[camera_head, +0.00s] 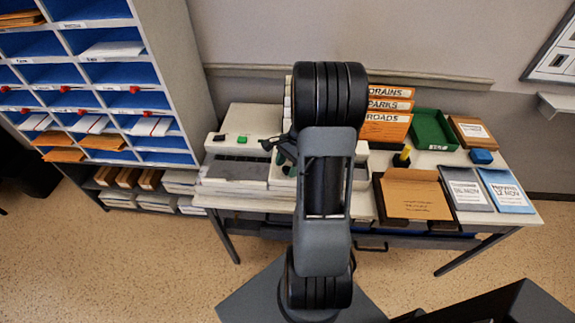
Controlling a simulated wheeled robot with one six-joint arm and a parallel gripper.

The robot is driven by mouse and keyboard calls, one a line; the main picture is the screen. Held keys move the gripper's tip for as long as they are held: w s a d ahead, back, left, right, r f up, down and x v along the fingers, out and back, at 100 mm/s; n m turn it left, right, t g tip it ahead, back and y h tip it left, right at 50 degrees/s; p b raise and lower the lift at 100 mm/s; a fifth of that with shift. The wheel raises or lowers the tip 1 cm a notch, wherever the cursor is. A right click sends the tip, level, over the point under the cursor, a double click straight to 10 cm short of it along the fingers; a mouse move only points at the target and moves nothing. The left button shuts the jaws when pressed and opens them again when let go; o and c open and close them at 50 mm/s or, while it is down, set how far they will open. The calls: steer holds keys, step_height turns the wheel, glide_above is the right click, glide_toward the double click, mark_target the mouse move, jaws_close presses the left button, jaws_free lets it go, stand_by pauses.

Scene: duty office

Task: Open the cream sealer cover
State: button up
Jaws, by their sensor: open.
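A cream machine, which looks like the sealer (250,122), stands at the left end of the table. Its flat cream top carries a small black part and a green button. A grey panel (240,170) lies in front of it. I cannot make out the cover's edge, but the top looks down. My gripper (279,150) is open and dark, just right of the machine and partly hidden by my arm. I see nothing held, and cannot tell whether it touches the machine.
A pigeonhole rack (146,62) stands close on the left. Orange folders (386,128), a green tray (433,130), a brown envelope (416,198) and booklets (508,191) fill the table's right side. My arm hides the middle. Floor (150,270) is clear at front left.

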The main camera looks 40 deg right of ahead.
steer(key=shift+c, duration=0.5)
jaws_close()
steer(key=shift+r, duration=0.15)
